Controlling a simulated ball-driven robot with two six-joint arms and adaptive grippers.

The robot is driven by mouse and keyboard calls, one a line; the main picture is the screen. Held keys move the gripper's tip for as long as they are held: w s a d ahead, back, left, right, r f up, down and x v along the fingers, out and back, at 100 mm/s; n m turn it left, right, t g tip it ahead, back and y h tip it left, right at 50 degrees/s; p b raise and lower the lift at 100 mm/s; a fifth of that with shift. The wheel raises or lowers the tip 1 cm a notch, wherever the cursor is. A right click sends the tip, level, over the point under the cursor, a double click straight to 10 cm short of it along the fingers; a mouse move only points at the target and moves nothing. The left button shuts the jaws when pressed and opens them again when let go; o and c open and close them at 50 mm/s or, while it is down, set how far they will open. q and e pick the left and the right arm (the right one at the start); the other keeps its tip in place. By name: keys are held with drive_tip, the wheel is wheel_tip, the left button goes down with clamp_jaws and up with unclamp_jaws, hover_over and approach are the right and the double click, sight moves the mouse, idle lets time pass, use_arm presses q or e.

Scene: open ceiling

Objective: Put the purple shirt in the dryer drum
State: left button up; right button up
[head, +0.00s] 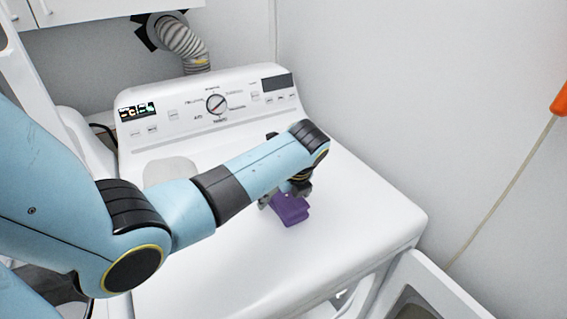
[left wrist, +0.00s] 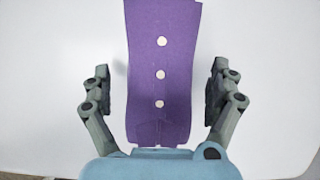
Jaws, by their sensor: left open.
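The purple shirt (head: 291,208) lies on the white top of the dryer, partly hidden by my left arm in the head view. In the left wrist view the shirt (left wrist: 160,75) shows as a purple piece with three pale buttons. My left gripper (head: 287,196) is over the shirt. In the left wrist view its fingers (left wrist: 158,92) are spread wide, one on each side of the shirt, with gaps between. The dryer (head: 245,255) has its door (head: 435,285) swung open at the lower right. The drum inside is hidden. My right gripper is not in view.
The control panel (head: 215,105) rises at the back of the dryer top. A ribbed duct (head: 182,42) is behind. A pole with an orange end (head: 560,98) leans at the right wall.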

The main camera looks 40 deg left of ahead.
use_arm(q)
drive_tip(key=shift+c, duration=0.2)
drive_tip(key=c, duration=1.4)
drive_tip(key=shift+w+r, duration=0.1)
drive_tip(key=shift+r, duration=0.4)
drive_tip(key=v, duration=0.2)
drive_tip(key=b+v, duration=0.1)
drive_tip(key=shift+w+a+r, duration=0.2)
drive_tip(key=shift+w+r, duration=0.05)
drive_tip(key=shift+r, duration=0.1)
drive_tip(key=w+d+r+b, duration=0.2)
drive_tip(key=d+r, duration=0.4)
drive_tip(key=d, duration=0.4)
drive_tip(key=shift+w+d+r, duration=0.3)
drive_tip(key=shift+w, duration=0.15)
